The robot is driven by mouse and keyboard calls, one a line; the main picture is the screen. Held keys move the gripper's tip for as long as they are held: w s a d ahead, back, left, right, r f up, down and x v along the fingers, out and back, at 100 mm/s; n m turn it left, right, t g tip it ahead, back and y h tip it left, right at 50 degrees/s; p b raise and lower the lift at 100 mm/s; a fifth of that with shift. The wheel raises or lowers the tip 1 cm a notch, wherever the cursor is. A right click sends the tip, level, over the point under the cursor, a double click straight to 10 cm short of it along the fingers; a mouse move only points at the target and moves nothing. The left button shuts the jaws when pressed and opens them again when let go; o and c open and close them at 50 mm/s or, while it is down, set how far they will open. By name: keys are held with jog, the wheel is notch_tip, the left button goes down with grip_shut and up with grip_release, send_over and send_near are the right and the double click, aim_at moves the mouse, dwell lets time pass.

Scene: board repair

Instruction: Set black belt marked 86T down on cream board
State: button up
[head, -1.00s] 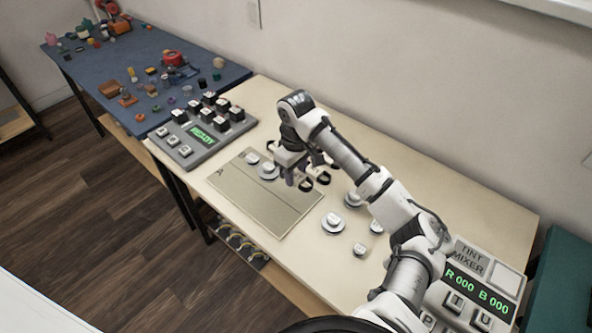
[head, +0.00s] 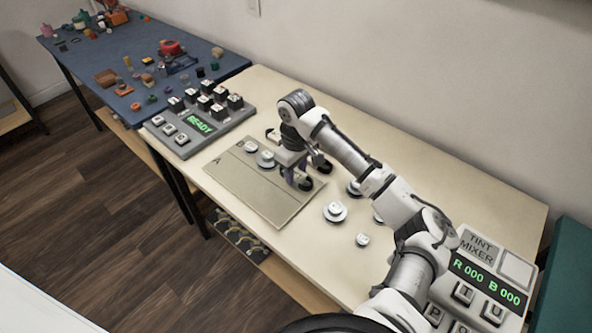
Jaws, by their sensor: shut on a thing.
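The cream board (head: 245,190) lies flat on the table, a tan panel with a seam across it. Two white round parts (head: 266,158) sit at its far left end. My gripper (head: 297,182) points down over the board's right end and is shut on a small black belt (head: 306,184). Its 86T mark is too small to read. I cannot tell whether the belt touches the board. Another black loop (head: 325,167) lies on the table just right of my gripper, partly hidden by it.
Several white round parts (head: 334,211) lie on the table right of the board. A grey console reading READY (head: 202,125) stands at the left, and a tint mixer (head: 484,272) at the lower right. A blue table (head: 140,60) with many small objects lies beyond.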

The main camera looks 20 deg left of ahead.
aim_at(296, 174)
jog(key=shift+f, duration=0.4)
jog(key=o, duration=1.1)
jog(key=shift+c, duration=0.2)
jog(key=shift+r, duration=0.1)
notch_tip(296, 174, up, 14)
jog(key=b, duration=0.1)
jog(key=shift+f, duration=0.2)
